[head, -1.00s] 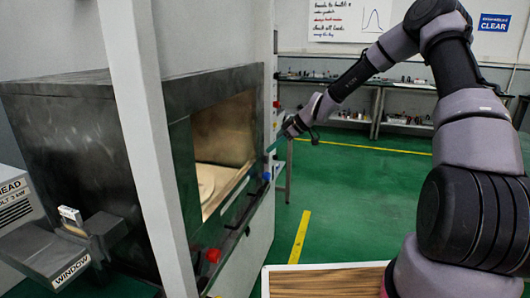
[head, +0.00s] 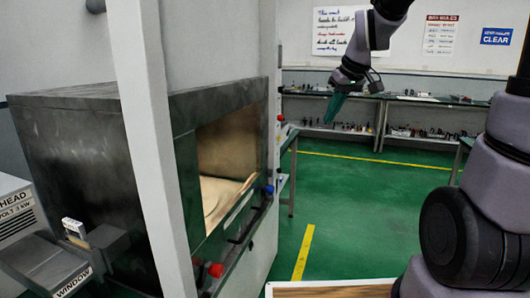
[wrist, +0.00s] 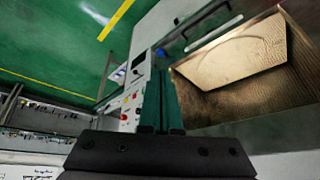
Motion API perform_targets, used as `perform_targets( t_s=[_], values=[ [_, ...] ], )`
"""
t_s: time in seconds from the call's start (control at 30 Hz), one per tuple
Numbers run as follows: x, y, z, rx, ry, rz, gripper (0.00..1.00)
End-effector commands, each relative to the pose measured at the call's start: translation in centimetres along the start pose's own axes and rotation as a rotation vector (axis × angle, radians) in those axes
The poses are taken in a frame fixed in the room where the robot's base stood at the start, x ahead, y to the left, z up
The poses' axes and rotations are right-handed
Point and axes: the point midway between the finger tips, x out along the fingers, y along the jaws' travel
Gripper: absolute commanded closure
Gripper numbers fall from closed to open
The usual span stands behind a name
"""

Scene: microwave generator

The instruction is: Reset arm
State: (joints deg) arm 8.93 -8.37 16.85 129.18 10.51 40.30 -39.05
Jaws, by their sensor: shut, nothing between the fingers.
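My gripper (head: 333,107) hangs in the air at upper centre in the head view, its green fingers pointing down, to the right of the microwave generator (head: 75,150) and apart from it. In the wrist view my gripper (wrist: 162,95) shows its two green fingers together, shut and empty. The generator's chamber (head: 228,160) is open, with a pale round plate partly seen inside. The open chamber also shows at upper right in the wrist view (wrist: 240,60).
A wooden-topped surface with a white edge (head: 330,290) lies at the bottom. Benches with small items (head: 410,115) line the back wall. A white post (head: 155,150) stands before the generator. Red and blue knobs (head: 215,270) line its front. Green floor (head: 360,210) is clear.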

Motion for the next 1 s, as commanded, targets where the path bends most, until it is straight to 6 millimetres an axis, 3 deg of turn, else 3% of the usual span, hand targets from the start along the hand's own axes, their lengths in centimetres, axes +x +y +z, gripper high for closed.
perform_targets(
  t_s=[0.03,0.2,0.4,0.63,1.0],
  values=[
    [-2.1,-0.1,1.0,0.056,0.021,0.024,1.00],
    [-7.9,-0.1,5.2,0.301,0.083,0.072,1.00],
    [-12.4,-0.4,10.2,0.559,0.159,0.072,1.00],
    [-14.1,-0.6,13.0,0.703,0.196,0.051,1.00],
    [-14.1,-0.6,13.1,0.714,0.197,0.049,1.00]
  ],
)
